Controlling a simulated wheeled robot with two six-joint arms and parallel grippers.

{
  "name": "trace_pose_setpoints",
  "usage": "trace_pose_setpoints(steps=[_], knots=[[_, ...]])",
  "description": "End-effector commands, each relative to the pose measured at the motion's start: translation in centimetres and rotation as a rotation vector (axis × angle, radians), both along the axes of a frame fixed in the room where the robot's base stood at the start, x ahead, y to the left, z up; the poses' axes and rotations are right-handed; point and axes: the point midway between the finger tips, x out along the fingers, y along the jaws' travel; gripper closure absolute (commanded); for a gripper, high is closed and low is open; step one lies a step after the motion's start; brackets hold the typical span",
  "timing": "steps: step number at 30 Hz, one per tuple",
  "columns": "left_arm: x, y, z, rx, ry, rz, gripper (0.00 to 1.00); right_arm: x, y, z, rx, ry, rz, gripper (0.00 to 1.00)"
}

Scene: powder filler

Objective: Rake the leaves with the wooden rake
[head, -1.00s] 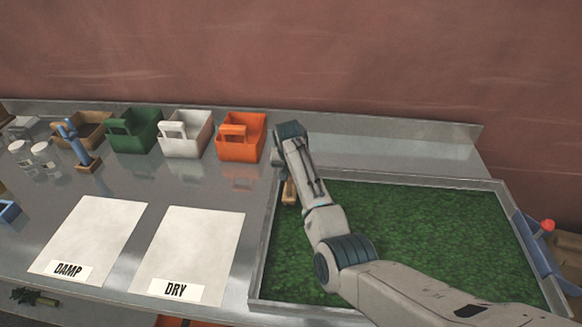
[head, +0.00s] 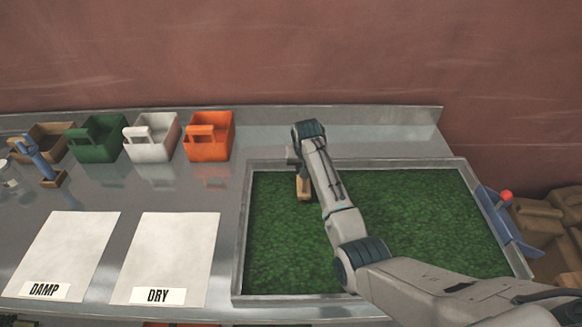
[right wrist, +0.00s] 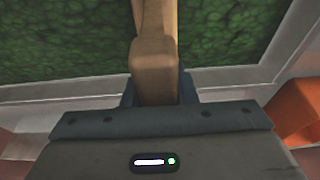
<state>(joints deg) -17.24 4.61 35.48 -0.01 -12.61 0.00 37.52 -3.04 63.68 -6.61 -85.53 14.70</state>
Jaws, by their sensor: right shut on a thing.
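The tray of green leaves (head: 420,215) lies at the right of the bench in the head view. The leaves also fill the top of the right wrist view (right wrist: 70,40). My right gripper (right wrist: 157,88) is shut on the wooden rake (right wrist: 155,62), whose handle runs away from me over the leaves. In the head view a short brown piece of the rake (head: 304,187) shows beside my right arm, over the tray's far left part. The rake's head is not clearly visible, and I cannot tell whether it touches the leaves. My left gripper is not in view.
A metal tray rim (head: 241,235) borders the leaves. Orange (head: 208,148), white (head: 150,150) and green (head: 97,150) bins stand along the back. DAMP (head: 68,250) and DRY (head: 172,250) sheets lie left of the tray. A blue tool with a red knob (head: 508,220) is at the right.

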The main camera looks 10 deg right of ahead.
Motion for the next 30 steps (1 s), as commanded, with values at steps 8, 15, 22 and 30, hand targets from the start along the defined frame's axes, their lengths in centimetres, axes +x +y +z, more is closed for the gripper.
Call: trace_pose_setpoints(steps=[8,15,22,30], knots=[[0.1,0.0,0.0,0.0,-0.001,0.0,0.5,-0.9,-3.9,0.0,-0.002,-0.001,-0.002,1.0],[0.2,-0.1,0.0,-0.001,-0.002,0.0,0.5,-1.7,-7.3,0.0,-0.003,0.0,-0.001,1.0],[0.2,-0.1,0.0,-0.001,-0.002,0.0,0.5,-2.5,-10.4,0.0,-0.002,-0.001,-0.001,1.0],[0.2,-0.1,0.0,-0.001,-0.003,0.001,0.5,-3.4,-14.0,0.0,-0.002,-0.001,-0.002,1.0]])
